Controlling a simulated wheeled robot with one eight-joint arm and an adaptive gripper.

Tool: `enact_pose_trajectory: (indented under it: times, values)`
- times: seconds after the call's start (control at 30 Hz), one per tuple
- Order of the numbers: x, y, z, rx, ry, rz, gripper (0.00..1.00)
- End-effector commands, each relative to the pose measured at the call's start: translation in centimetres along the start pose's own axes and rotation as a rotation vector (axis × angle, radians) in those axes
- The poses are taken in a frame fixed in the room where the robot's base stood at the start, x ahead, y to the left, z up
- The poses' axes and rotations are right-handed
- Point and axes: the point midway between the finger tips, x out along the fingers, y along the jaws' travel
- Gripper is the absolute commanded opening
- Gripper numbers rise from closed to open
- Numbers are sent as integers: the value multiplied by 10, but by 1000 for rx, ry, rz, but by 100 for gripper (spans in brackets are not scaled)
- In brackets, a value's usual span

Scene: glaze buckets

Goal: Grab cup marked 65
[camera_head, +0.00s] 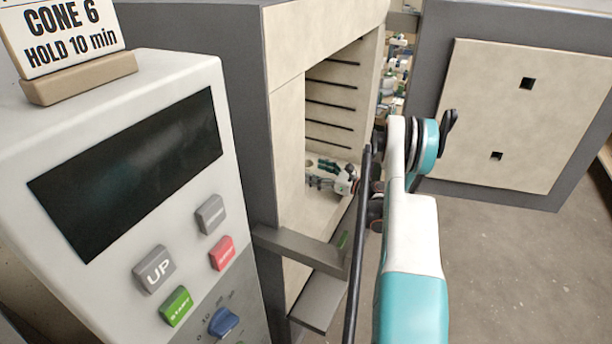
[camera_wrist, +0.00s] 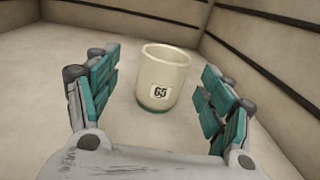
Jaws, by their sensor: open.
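The cup marked 65 (camera_wrist: 163,72) is cream with a greenish base and a white label, and it stands upright on the kiln floor in the wrist view. My gripper (camera_wrist: 157,92) is open, with its teal-padded fingers on the left and right of the picture and the cup ahead between them. I see no finger touching the cup. In the head view my gripper (camera_head: 322,177) is inside the kiln chamber, low down.
The kiln (camera_head: 283,50) has grooved inner walls, and its door (camera_head: 490,125) stands open at the right. A ledge (camera_head: 300,246) juts out at the kiln mouth, close to my arm. A control panel (camera_head: 125,150) with buttons stands at the left. Floor shows at the lower right.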

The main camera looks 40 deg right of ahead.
Motion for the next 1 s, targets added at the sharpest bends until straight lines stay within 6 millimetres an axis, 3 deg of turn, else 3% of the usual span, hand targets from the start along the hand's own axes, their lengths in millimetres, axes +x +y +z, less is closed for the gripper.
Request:
enact_pose_trajectory:
  times: [0.4, 0.63, 0.67, 0.8, 0.9, 1.0]
  values:
    - [48, -6, 3, 0, 0, 1, 74]
    - [51, -6, 5, 0, 0, 0, 74]
    - [51, -6, 5, 0, 0, 0, 72]
    - [51, -6, 5, 0, 0, 0, 40]
    - [51, -6, 5, 0, 0, 0, 22]
    - [51, -6, 5, 0, 0, 0, 22]
